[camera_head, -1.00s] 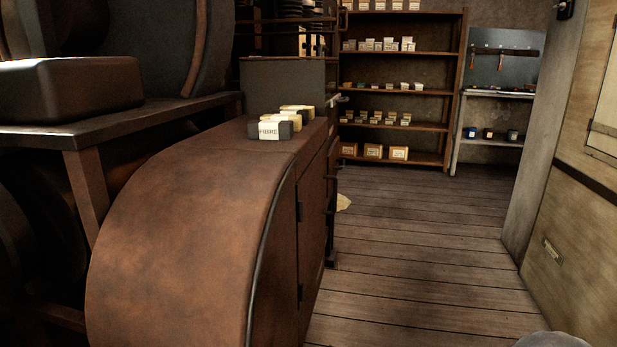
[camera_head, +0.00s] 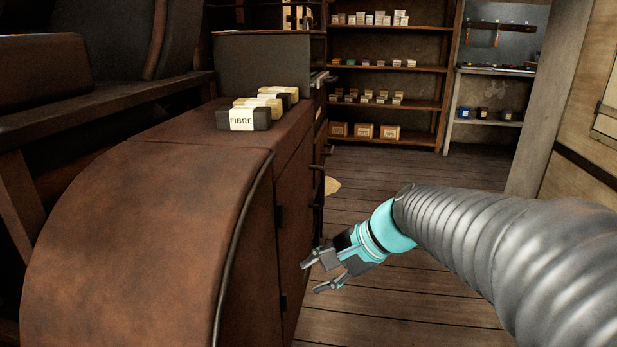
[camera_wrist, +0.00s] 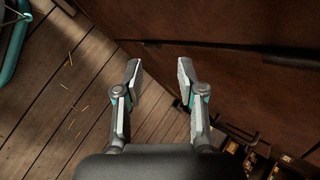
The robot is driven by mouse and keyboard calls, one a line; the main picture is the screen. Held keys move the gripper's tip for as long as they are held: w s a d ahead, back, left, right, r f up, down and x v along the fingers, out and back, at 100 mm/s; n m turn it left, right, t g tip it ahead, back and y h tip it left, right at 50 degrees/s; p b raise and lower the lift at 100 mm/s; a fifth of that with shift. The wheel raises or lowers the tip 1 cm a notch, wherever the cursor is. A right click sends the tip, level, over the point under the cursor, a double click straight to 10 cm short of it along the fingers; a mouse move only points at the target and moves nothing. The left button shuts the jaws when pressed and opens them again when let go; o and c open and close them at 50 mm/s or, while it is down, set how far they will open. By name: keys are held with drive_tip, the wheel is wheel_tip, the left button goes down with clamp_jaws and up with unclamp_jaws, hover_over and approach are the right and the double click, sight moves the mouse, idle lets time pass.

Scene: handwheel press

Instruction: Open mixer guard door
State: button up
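The mixer guard door (camera_head: 296,200) is a brown panel on the right side of the rounded brown housing (camera_head: 130,230). It looks shut, with dark hinges (camera_head: 279,216) along its near edge. A dark upright handle-like part (camera_head: 318,190) shows near its far edge. My gripper (camera_head: 310,276) is open and empty, low in front of the door. In the wrist view the fingers (camera_wrist: 159,68) are spread, with the brown door panel (camera_wrist: 225,85) ahead and to the right. Whether a fingertip touches the panel cannot be told.
Blocks, the nearest labelled FIBRE (camera_head: 243,119), sit on top of the housing. A shelf (camera_head: 390,103) with small boxes stands at the back. A teal tube (camera_wrist: 14,45) shows in the wrist view.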

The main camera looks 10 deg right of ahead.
drive_tip(key=w+d+r+m+t+y, duration=0.15)
drive_tip(key=w+m, duration=0.25)
drive_tip(key=w, duration=0.4)
drive_tip(key=w+d+m+t+y, duration=0.2)
drive_tip(key=w+d+m+y, duration=0.1)
drive_tip(key=w+m, duration=0.3)
drive_tip(key=w+d+f+m+t, duration=0.1)
drive_tip(key=w+d+m+t, duration=0.65)
drive_tip(key=w+d, duration=0.5)
drive_tip(key=shift+g+h, duration=0.35)
drive_tip(key=shift+g, duration=0.15)
drive_tip(key=x, duration=0.5)
drive_tip(key=p+x, duration=0.1)
drive_tip(key=x, duration=0.9)
drive_tip(key=shift+s+a+p, duration=0.15)
drive_tip(key=shift+a+p, duration=0.15)
drive_tip(key=shift+a, duration=0.15)
clamp_jaws()
